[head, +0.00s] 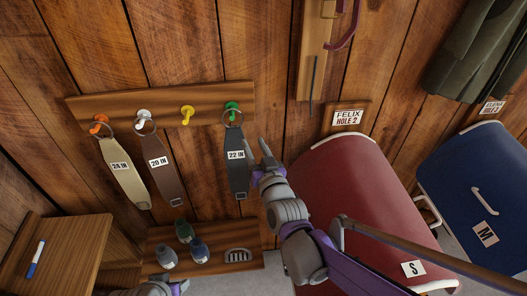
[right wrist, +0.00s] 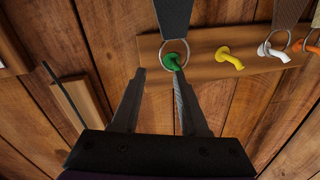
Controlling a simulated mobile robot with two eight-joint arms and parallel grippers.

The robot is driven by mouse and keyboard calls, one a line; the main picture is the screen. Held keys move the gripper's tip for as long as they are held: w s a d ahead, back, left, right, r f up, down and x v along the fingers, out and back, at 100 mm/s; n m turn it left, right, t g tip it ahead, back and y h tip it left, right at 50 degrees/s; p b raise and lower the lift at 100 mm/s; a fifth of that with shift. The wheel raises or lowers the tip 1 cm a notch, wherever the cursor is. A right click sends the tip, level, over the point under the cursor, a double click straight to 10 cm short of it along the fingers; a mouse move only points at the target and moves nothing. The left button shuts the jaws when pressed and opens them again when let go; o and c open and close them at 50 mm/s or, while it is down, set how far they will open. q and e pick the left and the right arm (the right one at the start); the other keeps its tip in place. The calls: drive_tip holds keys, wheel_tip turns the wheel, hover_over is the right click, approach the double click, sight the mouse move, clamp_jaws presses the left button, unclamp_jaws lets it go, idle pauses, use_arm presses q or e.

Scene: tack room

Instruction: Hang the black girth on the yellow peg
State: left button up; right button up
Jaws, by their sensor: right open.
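My right gripper (head: 257,160) is open and empty, close to the right of the black girth. In the right wrist view the picture is upside down; the fingers (right wrist: 160,75) stand apart near the green peg (right wrist: 172,62) and the girth's ring, with the yellow peg (right wrist: 230,58) to the right. A part of my left arm shows at the bottom edge; its fingers cannot be made out.
A tan girth (head: 124,172) hangs on the orange peg and a brown girth (head: 165,172) on the white peg. Bottles (head: 185,230) stand on a low shelf below. A red saddle pad (head: 350,185) is to the right. A wooden cabinet (head: 70,250) with a marker stands lower left.

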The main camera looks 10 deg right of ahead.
use_arm(q)
drive_tip(key=shift+w+a+r+p, duration=0.15)
drive_tip(key=shift+w+r+p, duration=0.2)
drive_tip(key=shift+r+p, duration=0.25)
use_arm(e)
drive_tip(key=w+a, duration=0.2)
drive_tip(key=w, duration=0.8)
drive_tip(key=shift+w, duration=0.2)
use_arm(q)
drive_tip(key=shift+r, duration=0.1)
use_arm(e)
drive_tip(key=shift+a, duration=0.1)
clamp_jaws()
drive_tip(key=shift+f, duration=0.1)
idle(0.3)
use_arm(q)
drive_tip(key=shift+w+r, duration=0.2)
drive_tip(key=shift+r, duration=0.25)
use_arm(e)
drive_tip(key=shift+r, duration=0.85)
drive_tip(key=shift+s, duration=0.1)
